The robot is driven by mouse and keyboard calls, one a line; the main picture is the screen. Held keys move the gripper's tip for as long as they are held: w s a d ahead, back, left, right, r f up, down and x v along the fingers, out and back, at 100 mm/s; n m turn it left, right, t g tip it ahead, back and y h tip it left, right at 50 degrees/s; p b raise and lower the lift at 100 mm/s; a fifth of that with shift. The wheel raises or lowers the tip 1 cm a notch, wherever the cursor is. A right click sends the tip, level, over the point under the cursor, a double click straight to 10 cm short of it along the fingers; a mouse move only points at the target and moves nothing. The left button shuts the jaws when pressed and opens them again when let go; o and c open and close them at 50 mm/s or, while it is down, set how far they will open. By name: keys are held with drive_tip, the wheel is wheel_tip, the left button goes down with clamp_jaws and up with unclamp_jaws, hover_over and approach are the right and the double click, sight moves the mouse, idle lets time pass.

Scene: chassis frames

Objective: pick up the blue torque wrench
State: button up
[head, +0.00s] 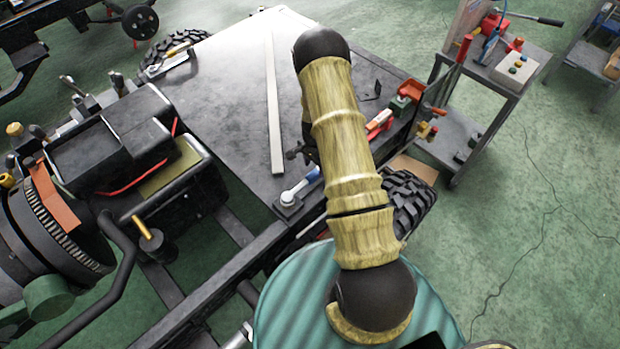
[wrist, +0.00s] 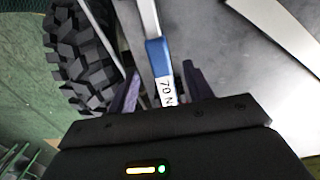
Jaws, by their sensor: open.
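The blue torque wrench (head: 312,175) lies on the dark flat deck near its front edge in the head view. Its bright metal end shows, and my arm hides the rest. In the wrist view the torque wrench (wrist: 157,55) has a metal shaft, a blue section and a white label reading "70 N". My gripper (wrist: 162,85) is open, with one dark finger on each side of the wrench. I cannot tell whether either finger touches it. In the head view my gripper is mostly hidden behind my arm.
A long pale bar (head: 272,110) lies on the deck (head: 225,100) left of my arm. Red and green items (head: 400,100) sit at the deck's right edge. A knobbly tyre (head: 408,200) stands close by, also in the wrist view (wrist: 80,60). An engine (head: 130,150) is at left.

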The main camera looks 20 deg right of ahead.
sight(314, 172)
drive_tip(key=shift+f+p, duration=1.3)
drive_tip(key=shift+f, duration=1.3)
clamp_jaws()
